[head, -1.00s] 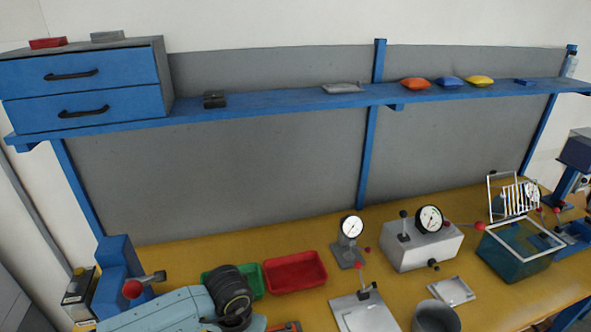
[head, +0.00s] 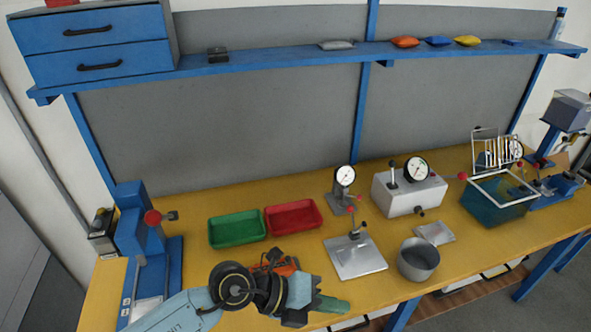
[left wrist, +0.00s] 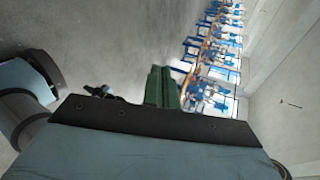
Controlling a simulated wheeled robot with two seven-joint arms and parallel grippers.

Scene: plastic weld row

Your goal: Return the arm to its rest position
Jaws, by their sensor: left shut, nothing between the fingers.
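My left arm comes in at the bottom of the head view, over the front edge of the bench. Its gripper (head: 334,305) points to the right, with green fingers close together and nothing held. In the left wrist view the green fingers (left wrist: 158,87) are together in front of the dark mount, with bare grey floor behind them. My right gripper is in neither view.
The yellow bench (head: 180,222) carries a green tray (head: 237,243), a red tray (head: 292,229), a metal plate fixture (head: 355,262), a grey pot (head: 418,270) and a blue press (head: 130,225). An orange item (head: 285,266) is partly behind my arm.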

